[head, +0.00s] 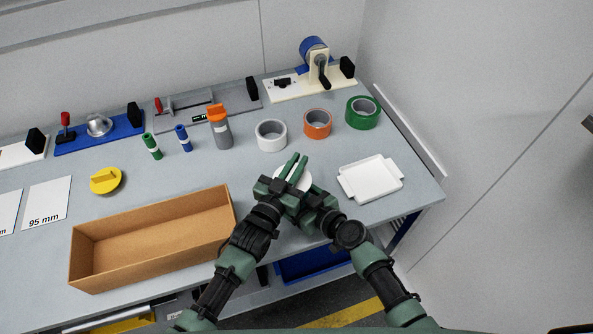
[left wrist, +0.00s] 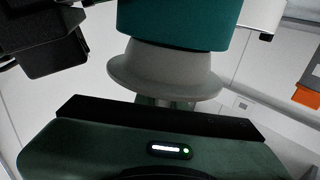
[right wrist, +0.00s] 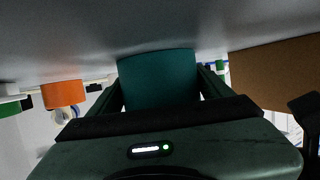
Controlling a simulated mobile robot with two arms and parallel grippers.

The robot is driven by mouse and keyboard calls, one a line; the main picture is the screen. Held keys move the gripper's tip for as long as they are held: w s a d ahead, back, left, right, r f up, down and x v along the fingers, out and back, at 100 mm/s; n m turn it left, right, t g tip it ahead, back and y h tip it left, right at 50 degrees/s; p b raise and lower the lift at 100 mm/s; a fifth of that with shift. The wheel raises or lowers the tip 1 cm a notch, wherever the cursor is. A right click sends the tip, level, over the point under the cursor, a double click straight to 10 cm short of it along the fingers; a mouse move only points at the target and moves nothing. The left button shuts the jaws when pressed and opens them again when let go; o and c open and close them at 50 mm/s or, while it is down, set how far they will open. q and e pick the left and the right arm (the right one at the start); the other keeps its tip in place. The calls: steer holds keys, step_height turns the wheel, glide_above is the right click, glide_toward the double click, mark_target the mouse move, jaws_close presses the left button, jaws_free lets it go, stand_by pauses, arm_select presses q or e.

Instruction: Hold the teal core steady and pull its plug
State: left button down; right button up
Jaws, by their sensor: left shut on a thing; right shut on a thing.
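The teal core (right wrist: 157,68) sits between the fingers of my right gripper (right wrist: 160,88), which is shut on it. In the left wrist view the core (left wrist: 185,22) fills the top, with the pale grey flanged plug (left wrist: 165,75) against its end; I see no clear gap between them. My left gripper (head: 291,167) is shut on the plug, its fingers partly hidden behind the wide flange. In the head view the plug shows as a white disc (head: 301,181) at the two grippers; the core is hidden there.
An open cardboard box (head: 150,240) stands left of my grippers, and a white tray (head: 371,180) lies to the right. Behind are white (head: 271,147), orange (head: 317,136) and green (head: 374,115) tape rolls and a grey bottle (head: 222,135). A yellow round piece (head: 107,186) lies further left.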

arm_select(q)
step_height(320, 180, up, 8)
steer(key=shift+f, duration=0.25)
arm_select(e)
steer(key=shift+s+f, duration=0.15)
steer(key=shift+f, duration=0.2)
steer(key=o, duration=1.2)
steer(key=shift+o, duration=1.3)
arm_select(q)
steer(key=shift+w+f, duration=0.1)
arm_select(e)
steer(key=shift+r, duration=0.1)
steer(key=shift+d+r, duration=0.1)
steer(key=v, duration=1.1)
steer(key=shift+s+d+r, duration=0.15)
steer(key=shift+s+d, duration=0.05)
steer(key=shift+s, duration=0.05)
